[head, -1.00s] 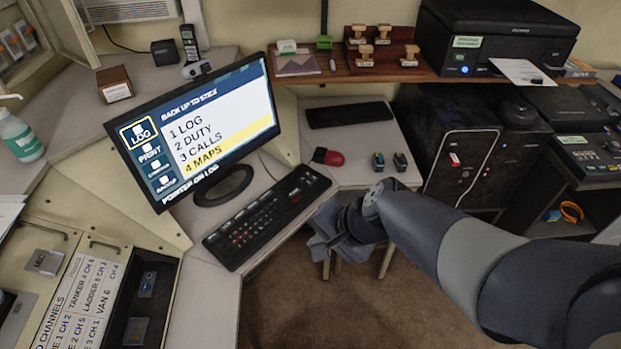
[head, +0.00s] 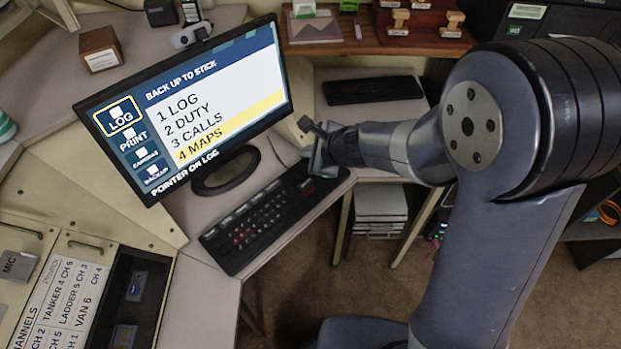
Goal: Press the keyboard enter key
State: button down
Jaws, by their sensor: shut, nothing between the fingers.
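A black keyboard (head: 252,231) lies on the desk below the monitor, angled from lower left to upper right. Some of its keys at the left glow red. My gripper (head: 314,140) is shut and empty. It appears over or beside the keyboard's upper right end and hides part of that end. I cannot tell whether it touches the keys. The enter key cannot be made out at this size.
The monitor (head: 200,112) stands just behind the keyboard and shows a menu. A second dark keyboard (head: 372,90) lies on the desk at the back. A wooden shelf (head: 350,38) with stamps is above it. Open floor (head: 300,275) lies in front of the desk.

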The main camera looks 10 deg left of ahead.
notch_tip(320, 180, down, 9)
jog(key=b, duration=0.8)
dwell(2.0)
jog(key=shift+f+b, duration=0.3)
jog(key=shift+b, duration=0.3)
jog(key=shift+f+b, duration=0.4)
jog(key=shift+b, duration=0.05)
dwell(0.3)
jog(key=shift+r, duration=0.1)
jog(key=shift+r+p, duration=0.7)
jog(key=shift+p, duration=0.05)
jog(key=shift+r, duration=0.1)
jog(key=shift+r+p, duration=2.2)
jog(key=shift+r, duration=0.2)
